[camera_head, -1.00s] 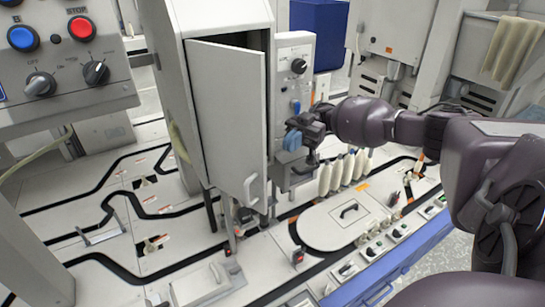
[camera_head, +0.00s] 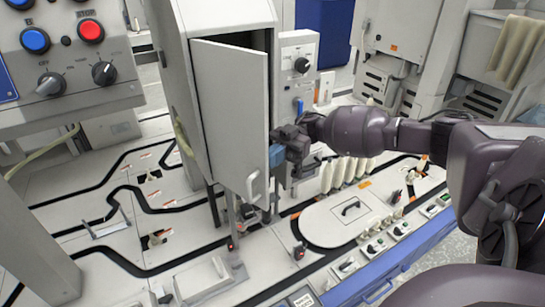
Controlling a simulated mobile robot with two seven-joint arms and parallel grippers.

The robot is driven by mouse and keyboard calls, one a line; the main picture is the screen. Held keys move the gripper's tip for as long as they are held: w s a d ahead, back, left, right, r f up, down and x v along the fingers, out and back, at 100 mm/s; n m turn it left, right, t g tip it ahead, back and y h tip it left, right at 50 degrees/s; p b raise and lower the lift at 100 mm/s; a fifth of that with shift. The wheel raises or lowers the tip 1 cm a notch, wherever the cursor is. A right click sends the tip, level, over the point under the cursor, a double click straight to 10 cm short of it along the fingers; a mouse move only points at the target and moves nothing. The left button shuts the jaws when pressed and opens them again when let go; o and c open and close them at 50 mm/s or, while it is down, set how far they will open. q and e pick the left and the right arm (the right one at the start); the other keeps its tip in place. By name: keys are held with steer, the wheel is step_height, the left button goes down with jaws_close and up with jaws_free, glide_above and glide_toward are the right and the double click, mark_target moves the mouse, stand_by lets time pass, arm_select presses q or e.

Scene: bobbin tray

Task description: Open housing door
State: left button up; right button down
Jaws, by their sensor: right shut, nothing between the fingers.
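The housing door (camera_head: 232,110) is a pale grey panel on the tall grey housing (camera_head: 172,75). It stands ajar, with a dark gap along its top and right side. A white handle (camera_head: 254,186) sits low on its right edge. My right gripper (camera_head: 277,155) is at the door's right edge, above the handle, with its blue fingertips shut and nothing held. Its tips are close to the edge; I cannot tell whether they touch it. My left gripper is not in view.
A control box with a black knob (camera_head: 302,65) stands right of the housing, behind my right arm. A button panel (camera_head: 65,50) is at upper left. Several pale bobbins (camera_head: 345,173) and a round-ended plate (camera_head: 335,217) lie right of the door on the track-lined deck.

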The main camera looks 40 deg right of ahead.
mark_target(261, 162)
steer(key=a+t+p, duration=0.1)
steer(key=a+r+m+t+p, duration=0.1)
steer(key=a+p, duration=0.1)
steer(key=s+a+m+t+p, duration=0.1)
steer(key=t+p, duration=0.1)
steer(key=shift+a+r, duration=0.15)
steer(key=shift+r, duration=0.15)
arm_select(q)
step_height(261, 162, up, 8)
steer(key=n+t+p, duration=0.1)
steer(key=p, duration=0.4)
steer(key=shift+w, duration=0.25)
arm_select(e)
steer(key=a+f+m+t+h, duration=0.1)
steer(key=a+m+t, duration=0.3)
steer(key=a, duration=0.4)
steer(key=shift+w+a+f+t, duration=0.25)
steer(key=shift+w+t, duration=0.2)
steer(key=shift+t, duration=0.35)
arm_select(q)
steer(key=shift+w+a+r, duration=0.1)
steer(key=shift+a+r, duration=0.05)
arm_select(e)
steer(key=shift+d, duration=0.15)
